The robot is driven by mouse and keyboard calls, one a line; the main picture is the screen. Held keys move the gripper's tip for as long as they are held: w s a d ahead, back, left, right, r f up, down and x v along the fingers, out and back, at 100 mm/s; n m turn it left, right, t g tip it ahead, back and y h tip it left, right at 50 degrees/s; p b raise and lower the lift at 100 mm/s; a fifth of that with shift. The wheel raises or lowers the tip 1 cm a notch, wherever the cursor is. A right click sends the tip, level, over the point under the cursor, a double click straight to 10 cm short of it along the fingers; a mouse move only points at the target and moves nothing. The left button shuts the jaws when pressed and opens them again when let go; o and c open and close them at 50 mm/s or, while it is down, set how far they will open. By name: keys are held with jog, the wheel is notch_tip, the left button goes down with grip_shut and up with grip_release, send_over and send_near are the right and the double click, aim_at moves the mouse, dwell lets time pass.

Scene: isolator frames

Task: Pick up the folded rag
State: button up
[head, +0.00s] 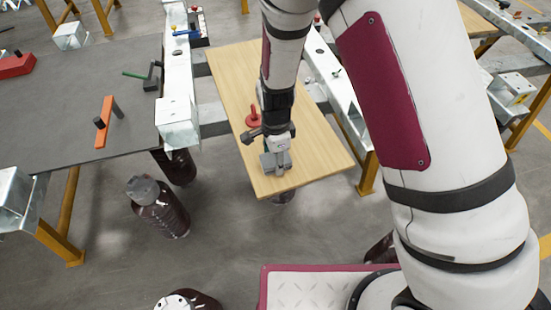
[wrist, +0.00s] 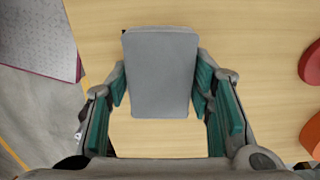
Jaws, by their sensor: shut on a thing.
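The folded rag (wrist: 160,75) is a grey, flat rectangular block in the wrist view. It lies between the two green-padded fingers of my gripper (wrist: 160,95), which are shut on its sides. In the head view the grey rag (head: 276,163) shows under my gripper (head: 276,152), over the near end of a light wooden board (head: 310,168). I cannot tell whether the rag touches the board or is slightly above it.
A red round-based object (head: 253,118) stands on the board just left of my gripper; red shapes (wrist: 312,65) show at the wrist view's right edge. White metal beams (head: 178,90) flank the board. A dark table (head: 60,95) at left holds an orange-handled tool (head: 103,125). Dark bottles (head: 160,210) stand below.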

aim_at(275, 162)
jog(key=shift+r, duration=0.55)
notch_tip(275, 162, up, 2)
jog(key=shift+r, duration=0.1)
jog(key=shift+s+r, duration=0.2)
jog(key=shift+s, duration=0.45)
jog(key=s+r+p, duration=0.1)
jog(key=s, duration=1.3)
jog(key=shift+s+r, duration=0.15)
jog(key=shift+s, duration=0.2)
